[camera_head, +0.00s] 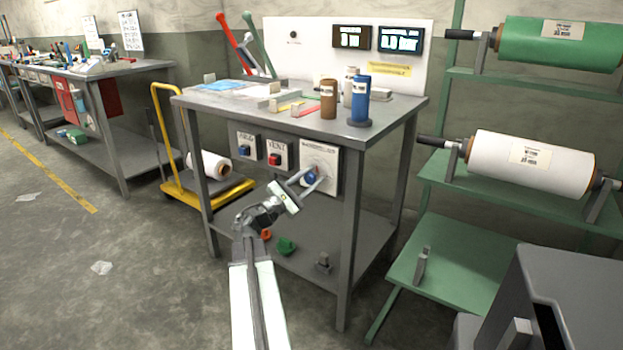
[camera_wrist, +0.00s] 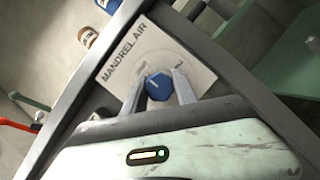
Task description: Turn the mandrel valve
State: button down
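The mandrel valve is a blue faceted knob (camera_head: 311,177) on a white plate (camera_head: 322,160) at the right of the table's front panel. In the wrist view the knob (camera_wrist: 158,87) sits on the plate, which is lettered MANDREL AIR (camera_wrist: 125,55). My gripper (camera_head: 314,177) reaches to the knob from the front. Its two fingers (camera_wrist: 160,80) are spread, one on each side of the knob. The gaps beside the knob are very narrow, and I cannot tell whether either finger touches it.
Two more switch plates (camera_head: 275,153) are left of the mandrel plate. A table leg (camera_head: 349,230) stands close to its right. Brown (camera_head: 328,99) and blue (camera_head: 361,100) cylinders stand on the tabletop. A green roll rack (camera_head: 440,270) is at right. Open floor (camera_head: 90,290) lies at left.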

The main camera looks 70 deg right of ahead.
jog(key=shift+a+m, duration=0.15)
jog(key=shift+m, duration=0.15)
jog(key=m+y+p, duration=0.1)
jog(key=m+p, duration=0.1)
jog(key=m, duration=0.1)
jog(key=shift+r+g+y, duration=0.15)
jog(key=shift+g+y, duration=0.15)
jog(key=shift+g, duration=0.1)
jog(key=m+y+p, duration=0.1)
jog(key=m+p, duration=0.1)
jog(key=m, duration=0.1)
jog(key=m+y+p, duration=0.1)
jog(key=m+p, duration=0.2)
jog(key=m, duration=0.1)
jog(key=shift+y, duration=0.3)
jog(key=m+t+y+p, duration=0.1)
jog(key=m+p, duration=0.2)
jog(key=m, duration=0.1)
jog(key=shift+a, duration=0.1)
jog(key=shift+s+m+t+y+p, duration=0.1)
jog(key=shift+m+t+y+p, duration=0.3)
jog(key=shift+m+t+p, duration=0.85)
jog(key=shift+f+m+g, duration=0.2)
jog(key=shift+m+g, duration=0.05)
jog(key=shift+m, duration=0.2)
jog(key=c, duration=1)
grip_release()
